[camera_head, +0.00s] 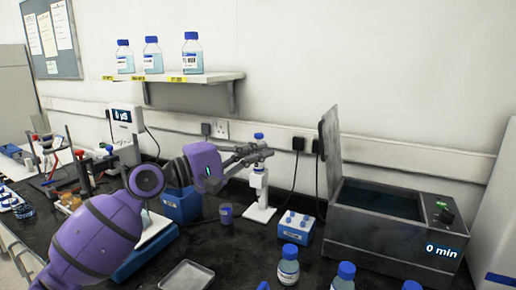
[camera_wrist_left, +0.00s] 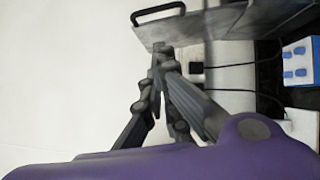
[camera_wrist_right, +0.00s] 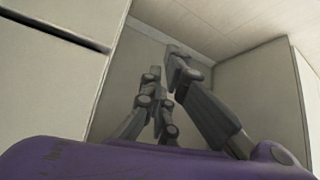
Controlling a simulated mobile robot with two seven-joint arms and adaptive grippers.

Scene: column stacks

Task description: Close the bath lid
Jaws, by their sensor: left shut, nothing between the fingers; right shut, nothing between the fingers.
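The water bath (camera_head: 395,228) is a dark grey metal box at the right of the bench, with a "0 min" display on its front. Its lid (camera_head: 332,150) stands upright, open, at the bath's left side. Dark water shows inside. In the left wrist view the lid (camera_wrist_left: 180,30) and its black handle (camera_wrist_left: 158,14) are at the top. My left gripper (camera_head: 268,152) is shut and empty, left of the lid and apart from it in the head view. It also shows in the left wrist view (camera_wrist_left: 160,55). My right gripper (camera_wrist_right: 170,60) is shut and empty, facing pale panels; the head view does not show it.
A white stand (camera_head: 259,190) with a blue-capped top is below my left gripper. A blue tube rack (camera_head: 296,228) and several blue-capped bottles (camera_head: 288,266) stand left of and before the bath. A metal tray (camera_head: 187,275) lies in front. A wall shelf (camera_head: 180,77) holds bottles.

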